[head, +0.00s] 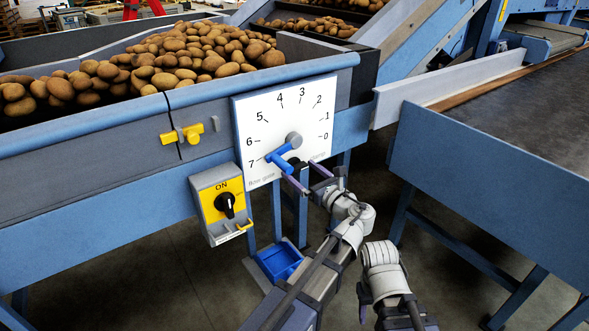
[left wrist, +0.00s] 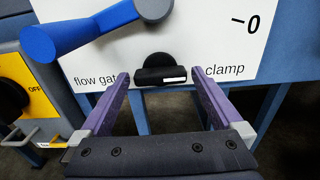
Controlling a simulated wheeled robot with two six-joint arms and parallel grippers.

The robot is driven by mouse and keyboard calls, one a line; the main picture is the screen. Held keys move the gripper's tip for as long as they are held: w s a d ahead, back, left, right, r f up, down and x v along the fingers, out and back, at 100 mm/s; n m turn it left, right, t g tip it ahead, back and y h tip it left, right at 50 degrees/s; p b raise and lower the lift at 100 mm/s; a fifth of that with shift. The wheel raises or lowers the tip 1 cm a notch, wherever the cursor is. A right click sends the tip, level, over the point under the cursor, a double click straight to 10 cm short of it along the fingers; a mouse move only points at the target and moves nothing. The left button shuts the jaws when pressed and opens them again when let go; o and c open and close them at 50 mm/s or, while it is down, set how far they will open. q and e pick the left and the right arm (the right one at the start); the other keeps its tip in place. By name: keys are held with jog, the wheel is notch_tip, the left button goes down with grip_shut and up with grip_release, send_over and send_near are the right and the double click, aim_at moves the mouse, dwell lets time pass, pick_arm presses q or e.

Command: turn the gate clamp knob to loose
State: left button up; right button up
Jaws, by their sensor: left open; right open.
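The black gate clamp knob (left wrist: 160,76) sits at the lower edge of the white dial plate (head: 266,118), between the printed words "flow gate" and "clamp". Its bar lies roughly level in the left wrist view, with a white mark at its right end. In the head view the knob is small and partly hidden near my fingers. My left gripper (head: 308,178) is open just in front of the plate. In the left wrist view its two purple fingers (left wrist: 160,88) are spread to either side of the knob, with nothing visibly gripped.
A blue lever (head: 280,155) on a grey hub points near 7, just above the knob. A yellow ON switch box (head: 222,203) hangs to the left. Potatoes fill the hopper (head: 180,97) behind. A blue-sided conveyor (head: 480,165) stands at right.

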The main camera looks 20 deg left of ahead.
pick_arm(q)
jog(key=shift+d, duration=0.1)
jog(key=c, duration=1.2)
jog(key=shift+o, duration=0.2)
jog(key=shift+n, duration=0.4)
jog(key=n, duration=0.4)
jog(key=shift+s, duration=0.1)
jog(key=n, duration=0.8)
jog(key=shift+n, duration=0.4)
jog(key=n, duration=0.4)
jog(key=shift+f+n, duration=0.1)
jog(key=shift+n, duration=0.2)
